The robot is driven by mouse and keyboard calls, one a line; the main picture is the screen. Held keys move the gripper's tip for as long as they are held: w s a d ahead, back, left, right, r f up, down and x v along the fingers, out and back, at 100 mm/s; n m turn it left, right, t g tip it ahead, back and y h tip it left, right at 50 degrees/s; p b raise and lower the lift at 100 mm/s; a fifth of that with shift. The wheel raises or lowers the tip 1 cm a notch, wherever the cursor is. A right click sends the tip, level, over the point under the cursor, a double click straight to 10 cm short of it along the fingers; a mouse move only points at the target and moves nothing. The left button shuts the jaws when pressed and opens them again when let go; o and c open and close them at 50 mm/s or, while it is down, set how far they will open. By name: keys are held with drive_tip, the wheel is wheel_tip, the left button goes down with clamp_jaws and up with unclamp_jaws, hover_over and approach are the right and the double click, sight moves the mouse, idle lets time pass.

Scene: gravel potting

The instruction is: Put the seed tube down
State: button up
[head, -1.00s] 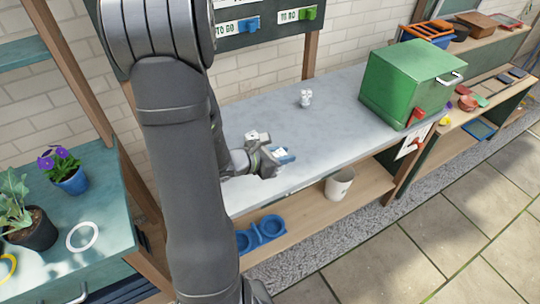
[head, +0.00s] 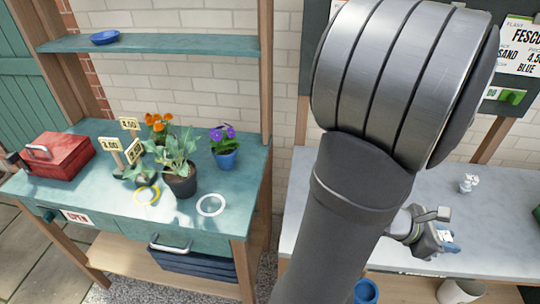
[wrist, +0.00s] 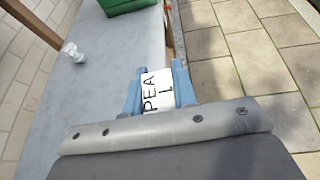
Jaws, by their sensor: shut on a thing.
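The seed tube (wrist: 157,95) shows a white label with black letters reading "PEA" and part of another line in the wrist view. It lies between the blue fingertips of my gripper (wrist: 160,70), which is shut on it. In the head view my gripper (head: 444,240) is over the front part of the grey-white bench (head: 510,212), with a bit of white and blue at its tip. I cannot tell how high the tube is above the bench. Most of the tube is hidden by the label side and the fingers.
A small white object (head: 468,183) stands farther back on the bench; it also shows in the wrist view (wrist: 72,52). A green box (wrist: 125,4) is at the far end. A teal table (head: 100,215) with potted plants stands left. The bench surface between is clear.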

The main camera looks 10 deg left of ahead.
wheel_tip(320, 180, up, 29)
drive_tip(key=w, duration=0.1)
drive_tip(key=w+a+r+n+t+y, duration=0.15)
drive_tip(key=w+a+n+t, duration=0.25)
drive_tip(key=w+a, duration=0.6)
drive_tip(key=w+a+r+n+t+y, duration=0.15)
drive_tip(key=w+a+n+t, duration=0.4)
drive_tip(key=w, duration=0.85)
drive_tip(key=w+a+n+t+y, duration=0.1)
drive_tip(key=w+a+n+y, duration=0.2)
drive_tip(key=a, duration=1.1)
drive_tip(key=w+a+n+t+y, duration=0.1)
drive_tip(key=w+a+n+y, duration=0.15)
drive_tip(key=w+a, duration=0.7)
drive_tip(key=w+a+n+t+y, duration=0.1)
drive_tip(key=a+y, duration=0.3)
drive_tip(key=a, duration=1.3)
drive_tip(key=n+g+y, duration=0.4)
drive_tip(key=n+y, duration=0.6)
hover_over(97, 177)
wheel_tip(97, 177, down, 28)
wheel_tip(97, 177, down, 11)
drive_tip(key=shift+f, duration=0.1)
drive_tip(key=shift+f, duration=0.1)
